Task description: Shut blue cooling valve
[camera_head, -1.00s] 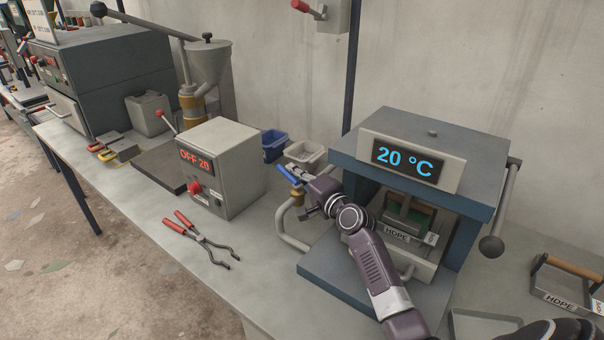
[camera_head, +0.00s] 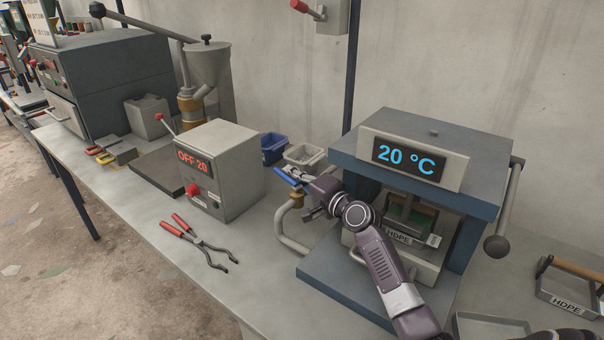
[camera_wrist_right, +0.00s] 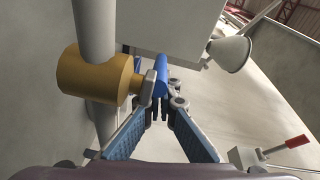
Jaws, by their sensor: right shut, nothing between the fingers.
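The blue valve handle (camera_head: 287,180) sits on top of a brass valve body (camera_head: 296,197) on a grey bent pipe (camera_head: 281,228), left of the press. My right gripper (camera_head: 293,173) is at the handle, its fingertips beside or against it; contact is not certain. In the right wrist view the blue handle (camera_wrist_right: 161,78) stands just past the fingertips of the right gripper (camera_wrist_right: 165,103), which are together with nothing between them. The brass body (camera_wrist_right: 98,82) is left of the handle. My left gripper is not in view.
The press (camera_head: 480,138) reading 20 °C stands right of the valve. A control box (camera_head: 240,175) reading OFF 20 stands to the left, with red-handled tongs (camera_head: 203,246) in front. A blue bin (camera_head: 272,148) and a pale bin (camera_head: 304,155) are behind. The bench front is mostly clear.

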